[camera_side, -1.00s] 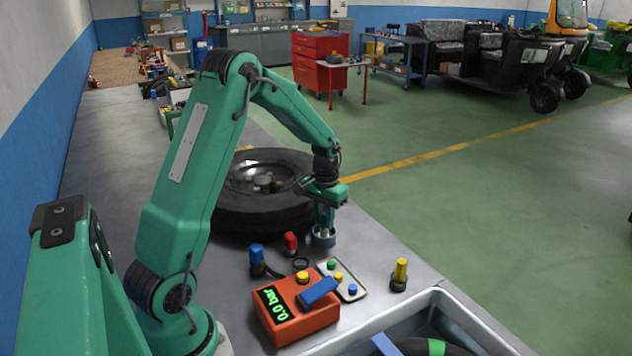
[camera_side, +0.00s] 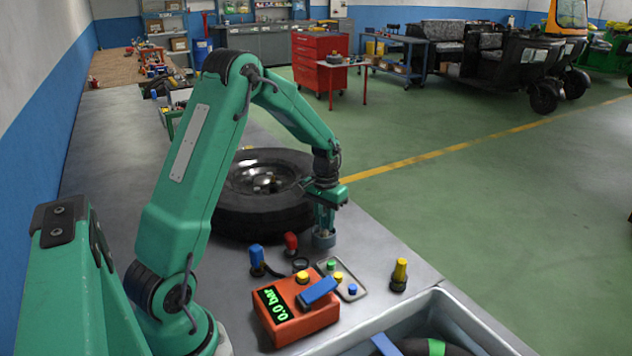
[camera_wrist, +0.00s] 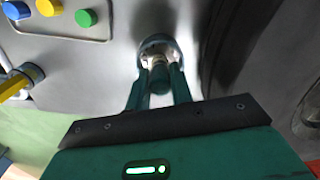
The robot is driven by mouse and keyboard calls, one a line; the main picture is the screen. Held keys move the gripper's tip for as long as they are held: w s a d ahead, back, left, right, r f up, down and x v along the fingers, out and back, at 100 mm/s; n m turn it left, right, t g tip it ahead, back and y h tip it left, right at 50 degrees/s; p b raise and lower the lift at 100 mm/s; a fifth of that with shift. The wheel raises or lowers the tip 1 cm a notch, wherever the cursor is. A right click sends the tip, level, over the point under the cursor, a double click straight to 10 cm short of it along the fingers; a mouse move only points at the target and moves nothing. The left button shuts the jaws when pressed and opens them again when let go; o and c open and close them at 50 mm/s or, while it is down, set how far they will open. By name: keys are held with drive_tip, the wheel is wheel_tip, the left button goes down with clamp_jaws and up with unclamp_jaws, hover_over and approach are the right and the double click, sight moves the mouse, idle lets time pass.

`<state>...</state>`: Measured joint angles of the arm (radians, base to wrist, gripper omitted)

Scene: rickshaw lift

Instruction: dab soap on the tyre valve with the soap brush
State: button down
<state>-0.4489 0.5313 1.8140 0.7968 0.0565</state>
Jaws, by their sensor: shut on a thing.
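My gripper (camera_side: 324,229) points down at a small grey pot (camera_side: 322,240) on the bench, to the right of the tyre. In the wrist view my gripper (camera_wrist: 158,88) is shut on the dark green handle of the soap brush (camera_wrist: 158,77). The brush's metal collar shows just beyond the fingers, and its tip is hidden inside the pot (camera_wrist: 148,44). The black tyre (camera_side: 255,222) lies flat on the bench, behind and left of my gripper. The valve cannot be made out.
In front stand an orange gauge box (camera_side: 283,323) reading 0.0 bar, a tray (camera_side: 351,296) with coloured caps, a blue-topped piece (camera_side: 256,255), a red one (camera_side: 291,241) and a yellow one (camera_side: 400,270). A grey bin (camera_side: 478,325) is at lower right. Bench right of the pot is clear.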

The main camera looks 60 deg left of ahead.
sight(324, 215)
drive_tip(key=shift+f, duration=0.45)
idle(1.5)
drive_tip(key=shift+r, duration=0.1)
drive_tip(key=shift+r, duration=3.55)
